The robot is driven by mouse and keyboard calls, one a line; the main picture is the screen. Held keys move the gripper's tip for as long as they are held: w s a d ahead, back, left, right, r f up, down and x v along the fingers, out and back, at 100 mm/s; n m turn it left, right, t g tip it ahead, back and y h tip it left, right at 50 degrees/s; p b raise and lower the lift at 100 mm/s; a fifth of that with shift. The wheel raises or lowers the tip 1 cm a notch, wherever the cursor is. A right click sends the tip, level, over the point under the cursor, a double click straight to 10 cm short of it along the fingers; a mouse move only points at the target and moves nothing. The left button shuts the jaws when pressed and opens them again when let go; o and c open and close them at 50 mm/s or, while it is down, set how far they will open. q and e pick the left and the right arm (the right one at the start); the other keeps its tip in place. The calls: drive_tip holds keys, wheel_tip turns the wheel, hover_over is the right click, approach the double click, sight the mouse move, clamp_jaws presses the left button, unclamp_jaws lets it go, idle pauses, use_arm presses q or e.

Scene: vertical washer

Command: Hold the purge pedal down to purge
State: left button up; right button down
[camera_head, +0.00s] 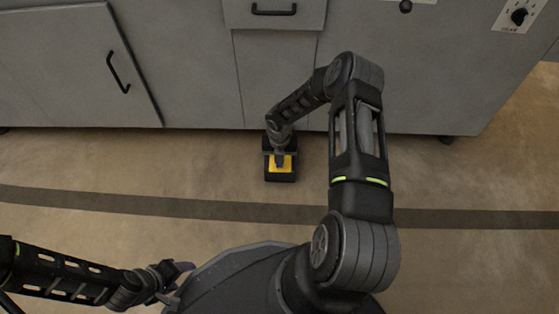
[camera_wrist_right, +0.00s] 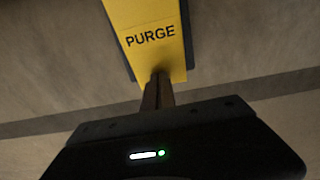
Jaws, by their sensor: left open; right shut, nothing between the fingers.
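The purge pedal (camera_head: 287,167) is a yellow plate in a black housing on the floor, at the foot of the grey washer cabinet. In the right wrist view the yellow plate (camera_wrist_right: 150,36) carries the word PURGE. My right gripper (camera_head: 281,161) reaches down over the pedal and is shut. Its fingers (camera_wrist_right: 157,88) meet the near edge of the yellow plate in the wrist view; whether they press it down I cannot tell. My left gripper (camera_head: 180,283) is open and empty at the lower left, near my base, away from the pedal.
The grey washer cabinet (camera_head: 200,60) fills the back, with a door handle (camera_head: 119,74) at left and a drawer handle (camera_head: 274,10) above the pedal. A knob (camera_head: 519,16) sits at the upper right. A dark stripe (camera_head: 130,204) crosses the floor; the floor left of the pedal is clear.

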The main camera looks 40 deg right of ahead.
drive_tip(key=shift+s+f, duration=0.2)
drive_tip(key=shift+f, duration=0.15)
idle(0.6)
